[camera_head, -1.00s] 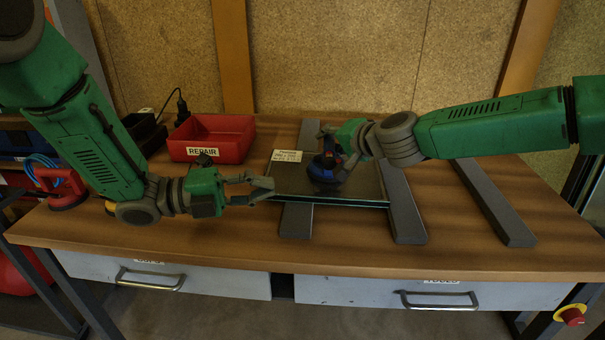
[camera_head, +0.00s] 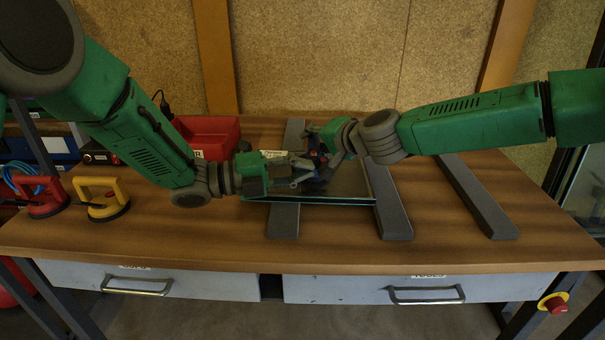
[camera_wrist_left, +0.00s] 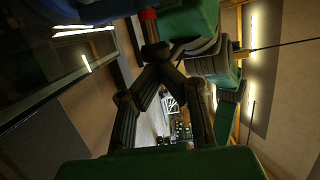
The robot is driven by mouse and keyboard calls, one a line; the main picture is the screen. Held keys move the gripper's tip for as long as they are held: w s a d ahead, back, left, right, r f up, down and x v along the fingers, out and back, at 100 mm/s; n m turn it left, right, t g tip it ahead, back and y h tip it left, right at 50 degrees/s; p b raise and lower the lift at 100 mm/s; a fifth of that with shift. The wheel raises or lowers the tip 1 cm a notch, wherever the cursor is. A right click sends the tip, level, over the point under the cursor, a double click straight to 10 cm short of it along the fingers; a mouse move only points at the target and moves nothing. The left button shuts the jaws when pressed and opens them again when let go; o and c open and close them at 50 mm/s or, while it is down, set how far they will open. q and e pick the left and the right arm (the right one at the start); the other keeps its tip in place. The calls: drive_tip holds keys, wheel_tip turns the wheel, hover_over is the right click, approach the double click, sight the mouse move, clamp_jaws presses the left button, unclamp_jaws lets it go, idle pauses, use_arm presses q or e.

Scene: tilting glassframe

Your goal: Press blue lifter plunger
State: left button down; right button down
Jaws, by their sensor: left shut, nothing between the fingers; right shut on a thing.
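The blue lifter (camera_head: 320,160) stands on the dark glass pane (camera_head: 345,184), partly hidden behind both grippers in the head view. My right gripper (camera_head: 334,152) is shut on the lifter from the right. My left gripper (camera_head: 312,174) is shut and empty, its tips close in front of the lifter. In the left wrist view its fingertips (camera_wrist_left: 164,52) meet below a small red part (camera_wrist_left: 148,15) and a dark blue part of the lifter (camera_wrist_left: 105,9). I cannot tell whether the tips touch the lifter. The plunger is not clearly visible.
The pane rests on grey bars (camera_head: 284,222) on the wooden bench (camera_head: 180,240). A yellow lifter (camera_head: 102,200) and a red lifter (camera_head: 42,198) stand at the left. A red bin (camera_head: 210,135) is behind my left arm. The front of the bench is clear.

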drive_tip(key=shift+r, duration=0.1)
use_arm(q)
drive_tip(key=w, duration=0.2)
drive_tip(key=shift+w, duration=0.65)
drive_tip(key=shift+s, duration=0.45)
drive_tip(key=s+a, duration=0.5)
drive_tip(key=a, duration=0.4)
drive_tip(key=shift+s+a+f, duration=0.15)
drive_tip(key=shift+s+a, duration=0.15)
drive_tip(key=shift+s, duration=0.05)
